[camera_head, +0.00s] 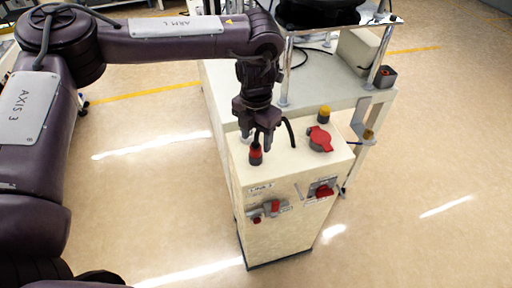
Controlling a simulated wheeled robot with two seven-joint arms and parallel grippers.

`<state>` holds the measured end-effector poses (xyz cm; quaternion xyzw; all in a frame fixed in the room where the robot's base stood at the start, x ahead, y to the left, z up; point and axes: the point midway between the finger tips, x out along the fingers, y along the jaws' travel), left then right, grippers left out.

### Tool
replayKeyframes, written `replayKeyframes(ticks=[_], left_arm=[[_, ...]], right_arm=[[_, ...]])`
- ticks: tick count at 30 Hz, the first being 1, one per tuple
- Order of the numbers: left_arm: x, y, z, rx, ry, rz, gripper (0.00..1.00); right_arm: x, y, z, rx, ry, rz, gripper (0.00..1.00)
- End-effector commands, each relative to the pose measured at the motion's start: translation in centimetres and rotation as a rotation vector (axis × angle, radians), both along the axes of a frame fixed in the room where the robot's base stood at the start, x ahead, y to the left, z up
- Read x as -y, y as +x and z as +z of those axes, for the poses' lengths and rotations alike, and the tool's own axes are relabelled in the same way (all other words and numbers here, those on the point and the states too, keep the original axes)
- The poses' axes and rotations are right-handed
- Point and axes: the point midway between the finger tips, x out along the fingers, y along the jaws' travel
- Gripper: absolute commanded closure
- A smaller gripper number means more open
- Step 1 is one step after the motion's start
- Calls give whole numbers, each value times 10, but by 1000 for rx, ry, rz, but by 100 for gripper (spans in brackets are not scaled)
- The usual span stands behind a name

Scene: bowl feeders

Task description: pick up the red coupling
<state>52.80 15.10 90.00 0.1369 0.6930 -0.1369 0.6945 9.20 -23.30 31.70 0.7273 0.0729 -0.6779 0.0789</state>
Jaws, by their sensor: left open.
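A cream cabinet (285,222) stands on the floor at the middle. A small red coupling with a dark top and base (255,155) sits upright on its top, near the left edge. A larger red part with a grey base (320,139) sits on the same top to the right; I cannot tell for sure which one the task names. My left gripper (262,138) points down over the cabinet top, open, with its fingers just above and right of the small red coupling. I cannot tell if they touch it. My right gripper is out of view.
Red connectors (323,189) stick out of the cabinet front. A white table (305,85) stands behind. The floor around is clear.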

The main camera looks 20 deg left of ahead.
Motion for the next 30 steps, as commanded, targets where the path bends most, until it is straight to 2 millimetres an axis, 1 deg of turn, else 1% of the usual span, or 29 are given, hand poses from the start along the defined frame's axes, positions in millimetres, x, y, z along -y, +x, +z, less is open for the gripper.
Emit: replayKeyframes(ticks=[2, 3, 6, 9, 12, 15, 27, 30], left_arm=[[-2, -3, -13, -4, 3, 1, 46], [-2, -3, -19, -3, 2, 1, 46], [-2, -3, -30, -3, 1, 2, 46], [-2, -3, -35, -1, 2, 2, 46], [-2, -2, -36, -1, 1, 2, 46], [-1, -2, -36, -1, 1, 2, 46], [-1, -2, -35, -1, 1, 2, 98], [-1, -2, -35, 0, 1, 2, 99]], right_arm=[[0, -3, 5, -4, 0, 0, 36], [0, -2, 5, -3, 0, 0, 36], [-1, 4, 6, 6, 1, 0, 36], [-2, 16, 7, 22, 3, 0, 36], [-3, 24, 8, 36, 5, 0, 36], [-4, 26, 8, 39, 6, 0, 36], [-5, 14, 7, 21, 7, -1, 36], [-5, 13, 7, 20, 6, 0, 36]])
